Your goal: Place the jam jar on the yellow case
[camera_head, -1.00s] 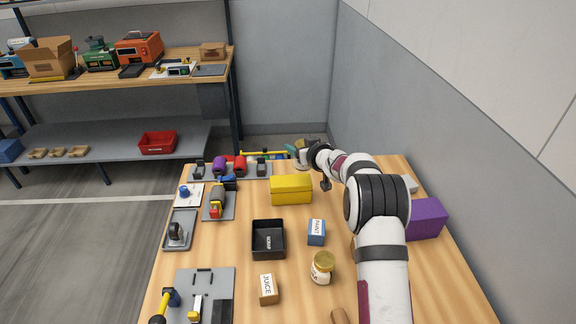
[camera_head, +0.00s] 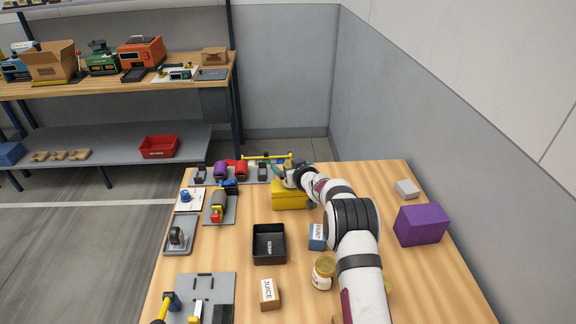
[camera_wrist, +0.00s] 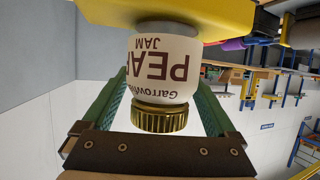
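The jam jar (camera_wrist: 165,70), with a cream "PEAR JAM" label and gold lid, sits between the green fingers of my gripper (camera_wrist: 162,90) in the wrist view. The fingers appear shut on its sides. The wrist picture is inverted, so the lid points down in it and the base faces the yellow case (camera_wrist: 225,15). A dark patch shows on the case at the base; I cannot tell whether they touch. In the head view, my gripper (camera_head: 283,175) is at the far side of the yellow case (camera_head: 289,200), and the held jar is mostly hidden.
Another gold-lidded jar (camera_head: 322,274) stands near my arm, with a blue paint box (camera_head: 317,238), a juice box (camera_head: 268,294) and a black scrap tray (camera_head: 269,256). A purple box (camera_head: 421,224) is at right. Bare wood lies around the case's near side.

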